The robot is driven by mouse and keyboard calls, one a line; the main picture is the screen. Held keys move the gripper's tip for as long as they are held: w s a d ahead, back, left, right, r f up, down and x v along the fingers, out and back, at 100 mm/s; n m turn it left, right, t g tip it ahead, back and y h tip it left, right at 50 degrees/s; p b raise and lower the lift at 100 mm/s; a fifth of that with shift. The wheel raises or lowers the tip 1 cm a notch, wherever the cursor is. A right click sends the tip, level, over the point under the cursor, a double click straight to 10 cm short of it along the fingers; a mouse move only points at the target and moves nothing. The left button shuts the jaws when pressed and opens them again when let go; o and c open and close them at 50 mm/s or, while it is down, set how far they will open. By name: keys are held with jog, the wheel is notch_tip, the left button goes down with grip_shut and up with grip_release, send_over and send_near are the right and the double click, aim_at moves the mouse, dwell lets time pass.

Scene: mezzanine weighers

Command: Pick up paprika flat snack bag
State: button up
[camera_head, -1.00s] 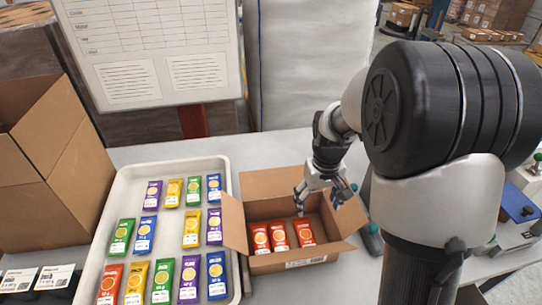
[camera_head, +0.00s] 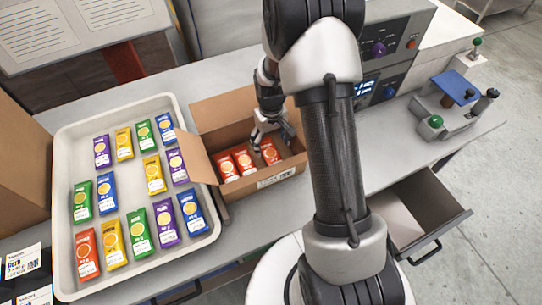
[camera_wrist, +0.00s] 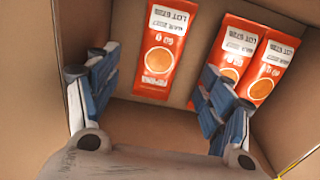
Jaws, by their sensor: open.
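Three red-orange flat snack bags with an orange disc lie in an open cardboard box (camera_head: 284,176). Two (camera_head: 243,160) lie side by side at the left. The third (camera_head: 270,151) lies a little apart at the right. My gripper (camera_head: 271,134) is open and empty, reaching into the box just behind that right bag. In the wrist view the lone bag (camera_wrist: 158,52) shows between and beyond the open blue-padded fingers (camera_wrist: 160,100), its lettering upside down. The other two (camera_wrist: 262,60) are at the right, partly behind a finger. Another red bag (camera_head: 87,254) lies in the tray.
A white tray (camera_head: 66,160) left of the box holds several yellow, green, blue and purple bags. The box walls and flaps stand close around my gripper. A weigher (camera_head: 458,101) stands at the right. An open drawer (camera_head: 440,215) juts out below the table.

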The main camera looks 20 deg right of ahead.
aim_at(271, 154)
notch_tip(271, 154, down, 5)
jog(key=shift+f+b, duration=0.15)
jog(key=shift+b, duration=0.65)
jog(key=shift+c, duration=0.5)
jog(key=c, duration=1)
jog(key=shift+c, duration=0.2)
